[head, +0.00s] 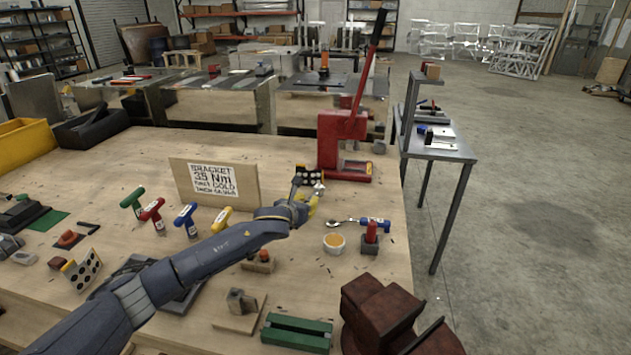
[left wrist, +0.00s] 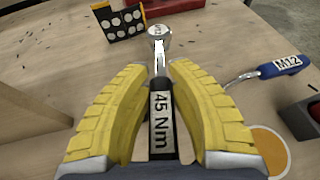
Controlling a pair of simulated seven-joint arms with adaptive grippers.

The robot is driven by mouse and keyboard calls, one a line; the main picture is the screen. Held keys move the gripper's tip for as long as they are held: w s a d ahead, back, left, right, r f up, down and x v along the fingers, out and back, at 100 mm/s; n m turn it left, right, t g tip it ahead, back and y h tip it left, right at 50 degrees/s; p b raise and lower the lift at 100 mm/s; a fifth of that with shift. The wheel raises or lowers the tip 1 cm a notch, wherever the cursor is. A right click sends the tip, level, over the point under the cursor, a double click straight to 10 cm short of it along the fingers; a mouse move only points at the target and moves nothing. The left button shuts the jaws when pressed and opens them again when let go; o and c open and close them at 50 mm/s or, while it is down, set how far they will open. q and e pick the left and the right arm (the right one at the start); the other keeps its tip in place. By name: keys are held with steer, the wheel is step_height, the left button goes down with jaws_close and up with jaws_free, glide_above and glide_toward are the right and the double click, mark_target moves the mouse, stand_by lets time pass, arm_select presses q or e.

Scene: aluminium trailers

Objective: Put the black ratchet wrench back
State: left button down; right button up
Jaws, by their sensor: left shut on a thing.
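The black ratchet wrench (left wrist: 162,120) has a silver head and a white label reading "45 Nm". In the left wrist view it lies between the yellow fingers of my left gripper (left wrist: 154,78), with its head pointing away from me. My left gripper also shows in the head view (head: 312,203), reaching over the middle of the wooden bench (head: 345,285), in front of the red press. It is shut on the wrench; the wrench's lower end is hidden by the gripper. I cannot tell how far the wrench is above the bench. My right gripper is not in view.
A dotted block (head: 308,174) stands just beyond my left gripper, near the red press (head: 342,140). A cardboard sign (head: 213,183) and several coloured T-handles (head: 187,218) stand to the left. A blue-handled M12 tool (left wrist: 280,68) and an orange-filled cup (head: 334,242) are close on the right.

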arm_select(q)
steer(key=s+d+r+m+g+h, duration=0.1)
steer(key=s+d+r+m+h, duration=0.1)
steer(key=d+r+h, duration=0.15)
glide_above(318, 229)
steer(key=shift+y, duration=0.45)
steer(key=shift+w+f, duration=0.1)
steer(key=shift+f, duration=3.55)
steer(key=shift+f, duration=0.7)
steer(key=c, duration=1.2)
jaws_free()
steer(key=shift+o, duration=0.2)
steer(key=shift+f, duration=0.1)
steer(key=shift+a, duration=0.1)
